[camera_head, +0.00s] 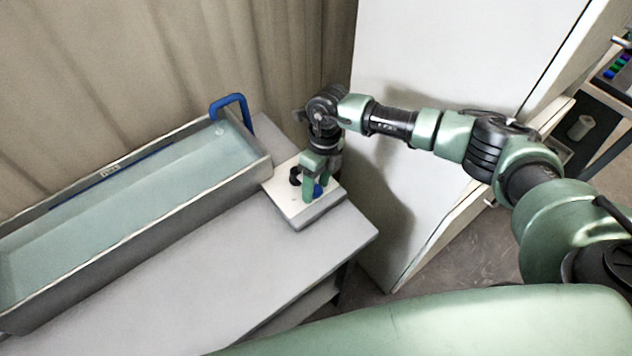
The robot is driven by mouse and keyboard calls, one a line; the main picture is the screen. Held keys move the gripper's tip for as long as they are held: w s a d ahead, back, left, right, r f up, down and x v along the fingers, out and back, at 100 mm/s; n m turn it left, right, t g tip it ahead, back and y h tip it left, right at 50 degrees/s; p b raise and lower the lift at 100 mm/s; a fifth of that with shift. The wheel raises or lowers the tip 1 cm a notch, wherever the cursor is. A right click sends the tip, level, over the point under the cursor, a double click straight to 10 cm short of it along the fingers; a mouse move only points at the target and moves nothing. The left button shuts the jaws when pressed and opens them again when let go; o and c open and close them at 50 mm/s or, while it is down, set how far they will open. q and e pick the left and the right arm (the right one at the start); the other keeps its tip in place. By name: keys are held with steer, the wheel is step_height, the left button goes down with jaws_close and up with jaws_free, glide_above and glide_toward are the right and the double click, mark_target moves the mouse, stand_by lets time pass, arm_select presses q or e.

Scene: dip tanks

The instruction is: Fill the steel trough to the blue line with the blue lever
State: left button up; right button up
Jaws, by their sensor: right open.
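The steel trough (150,230) lies along the left of the table and holds pale blue-green water (130,210). A blue line (70,196) with a small label runs along its far inner wall. The water surface appears close to the line; I cannot tell whether it touches it. A blue spout (232,99) arches over the trough's right end, with a small disturbance in the water below it. The blue lever (318,190) stands on a white control box. My right gripper (314,193) is open, pointing down at the lever, with its fingers partly hiding it. My left gripper is out of view.
The control box (292,213) sits at the table's right corner, with a dark knob (295,176) on it beside my fingers. The grey table (240,260) is clear in front of the trough. A white panel (440,60) stands behind my right arm. A beige curtain hangs behind the trough.

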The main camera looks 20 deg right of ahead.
jaws_close()
stand_by(1.5)
